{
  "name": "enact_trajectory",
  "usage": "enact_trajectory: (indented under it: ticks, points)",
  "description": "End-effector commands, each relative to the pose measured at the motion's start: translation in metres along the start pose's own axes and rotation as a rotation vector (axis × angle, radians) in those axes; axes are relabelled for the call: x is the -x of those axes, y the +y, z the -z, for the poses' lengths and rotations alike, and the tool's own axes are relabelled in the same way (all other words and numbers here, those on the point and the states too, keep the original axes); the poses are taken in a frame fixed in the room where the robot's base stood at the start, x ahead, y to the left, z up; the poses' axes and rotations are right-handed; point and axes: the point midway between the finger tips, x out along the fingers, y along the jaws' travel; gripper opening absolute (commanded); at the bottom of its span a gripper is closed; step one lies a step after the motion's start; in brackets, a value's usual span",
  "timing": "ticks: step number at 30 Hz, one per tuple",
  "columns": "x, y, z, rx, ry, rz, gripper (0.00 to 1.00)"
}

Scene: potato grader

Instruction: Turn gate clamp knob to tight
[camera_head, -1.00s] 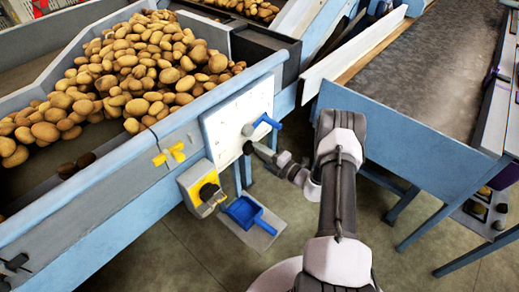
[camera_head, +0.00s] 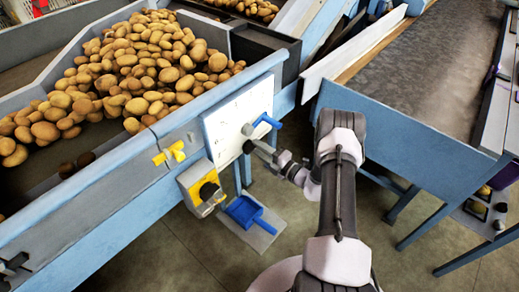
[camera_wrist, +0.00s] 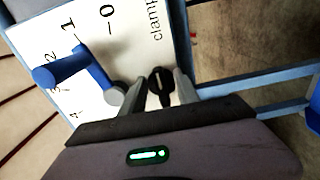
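The black clamp knob (camera_wrist: 160,88) sits on the lower edge of a white panel (camera_wrist: 133,50), beside the partly cut-off word "clam…". My gripper (camera_wrist: 160,90) is at the panel with its fingers open on either side of the knob. A small gap seems to show between knob and fingers; contact cannot be made out. In the head view my gripper (camera_head: 254,147) is just below the blue lever (camera_head: 266,121), at the right end of the white panel (camera_head: 230,122). The knob is mostly hidden there.
The blue lever (camera_wrist: 78,68) with its grey hub (camera_wrist: 115,94) and a numbered scale is close beside my left finger. A yellow box with a black knob (camera_head: 207,190), a yellow handle (camera_head: 170,154) and a blue scoop (camera_head: 244,212) are nearby. A blue-sided conveyor (camera_head: 420,140) stands right of my arm.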

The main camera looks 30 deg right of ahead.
Motion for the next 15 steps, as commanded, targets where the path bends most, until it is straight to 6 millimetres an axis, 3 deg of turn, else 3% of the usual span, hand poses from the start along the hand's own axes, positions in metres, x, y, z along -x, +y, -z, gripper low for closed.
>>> enact_trajectory:
  ticks: [5, 8, 15]
  points:
    - [0.004, 0.001, -0.001, 0.0, -0.001, 0.0, 0.37]
    - [0.019, 0.002, -0.001, -0.001, -0.004, 0.001, 0.37]
    - [0.095, 0.004, -0.002, -0.003, -0.008, -0.001, 0.37]
